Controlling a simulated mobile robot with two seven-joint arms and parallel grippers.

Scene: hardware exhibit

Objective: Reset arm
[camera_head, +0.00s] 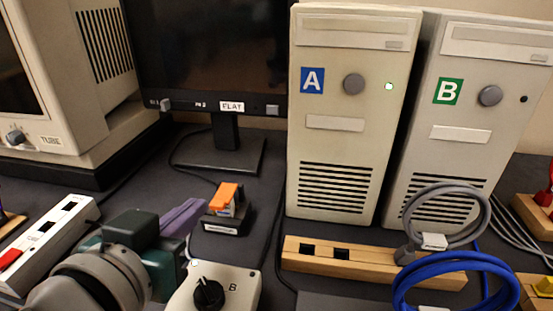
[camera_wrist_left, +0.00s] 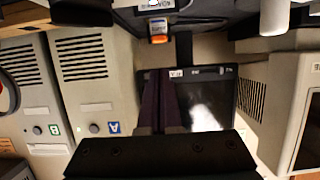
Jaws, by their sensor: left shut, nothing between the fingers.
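My left gripper (camera_head: 186,217) comes in from the lower left of the head view. Its purple fingers are together with nothing between them, just left of a small black stand holding an orange piece (camera_head: 226,196). In the left wrist view the gripper (camera_wrist_left: 161,80) shows its fingers against the upside-down flat monitor. The orange piece also shows there (camera_wrist_left: 159,39). My right gripper is not in view.
Computer towers A (camera_head: 332,133) and B (camera_head: 462,120) stand right of the flat monitor (camera_head: 211,60). A switch box (camera_head: 240,285), a power strip (camera_head: 47,232), a wooden socket block (camera_head: 375,268) and a blue cable coil (camera_head: 455,264) crowd the front. A tube monitor (camera_head: 95,90) stands left.

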